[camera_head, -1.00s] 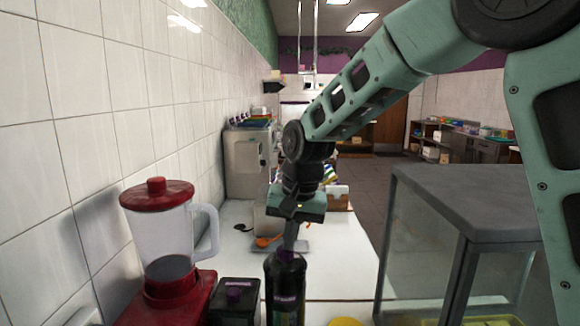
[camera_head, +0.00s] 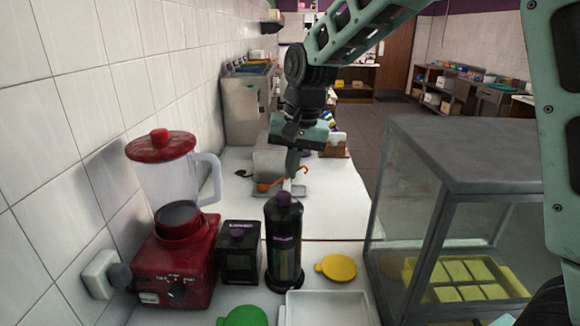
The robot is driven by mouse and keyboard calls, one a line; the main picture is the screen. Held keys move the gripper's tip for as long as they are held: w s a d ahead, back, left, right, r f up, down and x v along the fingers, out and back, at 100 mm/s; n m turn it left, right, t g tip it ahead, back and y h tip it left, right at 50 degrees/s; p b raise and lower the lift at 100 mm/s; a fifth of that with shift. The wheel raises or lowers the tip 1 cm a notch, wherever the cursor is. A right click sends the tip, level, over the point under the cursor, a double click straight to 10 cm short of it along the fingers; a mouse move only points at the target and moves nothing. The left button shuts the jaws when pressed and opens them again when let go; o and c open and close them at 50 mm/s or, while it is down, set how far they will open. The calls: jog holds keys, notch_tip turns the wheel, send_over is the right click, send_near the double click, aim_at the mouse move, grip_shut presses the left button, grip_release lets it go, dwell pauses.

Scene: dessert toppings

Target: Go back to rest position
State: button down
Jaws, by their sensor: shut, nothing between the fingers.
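My gripper (camera_head: 292,168) hangs from my green arm, fingers pointing down, above and slightly behind a tall black bottle with a purple cap (camera_head: 285,240). The fingers are shut, with nothing seen between them. The fingertips appear close to the bottle's cap in the picture, but whether they touch it I cannot tell. The bottle stands upright on the white counter (camera_head: 335,212).
A red blender (camera_head: 180,250) and a black box-shaped jar (camera_head: 240,250) stand left of the bottle. A glass case (camera_head: 420,220) holding a yellow tray (camera_head: 470,275) is at right. A yellow disc (camera_head: 337,267), green disc (camera_head: 245,316) and white tray (camera_head: 325,308) lie in front.

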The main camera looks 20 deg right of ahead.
notch_tip(320, 180, up, 9)
jog(key=s+d+b, duration=0.1)
jog(key=s+a+f+n+g, duration=0.1)
jog(key=s+a+f+n, duration=0.2)
jog(key=s+a+f, duration=0.35)
jog(key=s+a+f+n, duration=0.3)
jog(key=s+n, duration=0.1)
jog(key=s, duration=0.5)
jog(key=s+d+f+n, duration=0.1)
jog(key=s+f+n, duration=0.4)
jog(key=s, duration=0.8)
notch_tip(320, 180, down, 2)
jog(key=shift+f+g+h, duration=0.1)
jog(key=shift+g+h, duration=0.2)
